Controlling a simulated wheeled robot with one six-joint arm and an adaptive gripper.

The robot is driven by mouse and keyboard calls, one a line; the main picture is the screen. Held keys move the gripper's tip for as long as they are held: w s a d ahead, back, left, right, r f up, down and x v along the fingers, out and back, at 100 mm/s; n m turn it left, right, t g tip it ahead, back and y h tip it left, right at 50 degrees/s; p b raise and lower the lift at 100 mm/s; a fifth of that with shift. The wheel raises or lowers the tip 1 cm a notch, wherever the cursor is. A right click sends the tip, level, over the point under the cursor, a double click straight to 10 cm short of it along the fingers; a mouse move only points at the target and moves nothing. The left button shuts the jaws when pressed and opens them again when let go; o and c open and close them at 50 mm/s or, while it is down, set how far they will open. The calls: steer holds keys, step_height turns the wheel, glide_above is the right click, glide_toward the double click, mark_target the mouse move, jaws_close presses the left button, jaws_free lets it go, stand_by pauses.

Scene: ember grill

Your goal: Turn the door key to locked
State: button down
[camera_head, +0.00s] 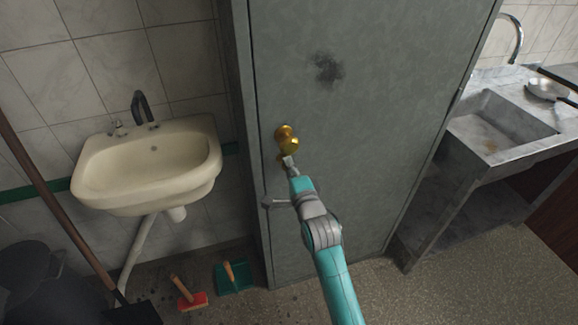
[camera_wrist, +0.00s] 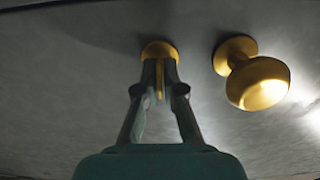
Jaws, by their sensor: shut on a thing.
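The grey door (camera_head: 350,110) fills the middle of the head view. A round brass knob (camera_head: 287,138) sticks out near its left edge; it also shows in the wrist view (camera_wrist: 258,82). Just below the knob in the head view is a brass lock plate, which shows in the wrist view (camera_wrist: 158,47) as a round disc. My gripper (camera_head: 288,162) is at this plate, its fingers (camera_wrist: 160,75) shut on the thin brass key (camera_wrist: 160,80). The key stands edge-on, along the fingers in the wrist view. Most of the key is hidden between the fingers.
The knob is close beside my gripper. A grey lever handle (camera_head: 277,204) lies below, left of my arm. A washbasin (camera_head: 150,175) is on the left wall, a stone sink (camera_head: 500,125) on the right. A dustpan (camera_head: 234,277) and brush (camera_head: 192,301) lie on the floor.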

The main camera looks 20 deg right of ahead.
stand_by(0.4)
steer(key=c, duration=1.3)
jaws_free()
steer(key=shift+c, duration=0.2)
steer(key=s, duration=1.2)
steer(key=shift+f, duration=0.1)
steer(key=s+f+n+g, duration=0.1)
steer(key=s+f+n, duration=0.35)
steer(key=s, duration=0.65)
steer(key=s+f+n+g, duration=0.1)
steer(key=s+f+n, duration=0.35)
steer(key=s, duration=0.55)
steer(key=s+r+n+g, duration=0.1)
steer(key=s+n, duration=0.8)
steer(key=s, duration=1.2)
steer(key=shift+a+r, duration=0.2)
steer(key=shift+r, duration=0.45)
